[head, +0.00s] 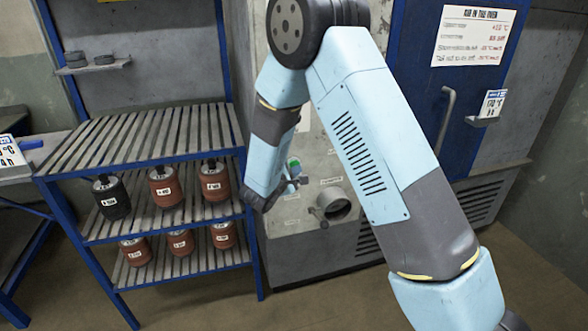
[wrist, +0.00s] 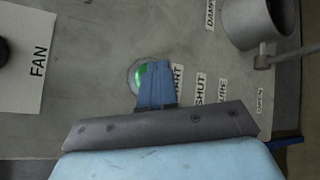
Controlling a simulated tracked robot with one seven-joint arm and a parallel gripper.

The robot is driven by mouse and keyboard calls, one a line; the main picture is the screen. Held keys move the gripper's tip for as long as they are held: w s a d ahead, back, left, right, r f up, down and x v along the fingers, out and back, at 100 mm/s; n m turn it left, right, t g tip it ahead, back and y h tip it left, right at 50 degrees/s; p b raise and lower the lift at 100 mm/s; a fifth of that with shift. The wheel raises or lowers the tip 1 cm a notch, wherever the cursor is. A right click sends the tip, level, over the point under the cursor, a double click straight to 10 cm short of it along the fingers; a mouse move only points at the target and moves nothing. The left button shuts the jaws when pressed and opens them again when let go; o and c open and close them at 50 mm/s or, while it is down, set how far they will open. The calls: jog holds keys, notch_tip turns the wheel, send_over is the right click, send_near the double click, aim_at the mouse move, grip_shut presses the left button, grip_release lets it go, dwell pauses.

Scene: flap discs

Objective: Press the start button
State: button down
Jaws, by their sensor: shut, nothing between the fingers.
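The start button (wrist: 139,75) is round and green with a pale rim, set in the grey panel (wrist: 90,125). In the wrist view my gripper (wrist: 158,75) is shut and empty, with its blue fingers in front of the button and covering its right part. A label ending in "ART" is partly hidden beside the fingers. In the head view the green button (head: 293,163) shows next to my gripper (head: 303,181). I cannot tell whether the fingertips touch the button.
A round pipe marked as damper (wrist: 258,20) with a lever sticks out to the right of the button. A FAN label (wrist: 38,60) is at the left. A slatted blue rack (head: 150,140) with several rust-brown and black rolls stands left of the panel.

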jog(key=shift+w+a+r, duration=0.1)
jog(key=shift+w, duration=0.2)
dwell(0.4)
jog(key=shift+w+r, duration=0.15)
jog(key=shift+r, duration=0.1)
dwell(0.6)
jog(key=s+d, duration=0.1)
jog(key=s, duration=0.5)
jog(key=shift+d+f, duration=0.2)
jog(key=shift+d, duration=0.15)
jog(key=shift+s, duration=0.1)
dwell(0.3)
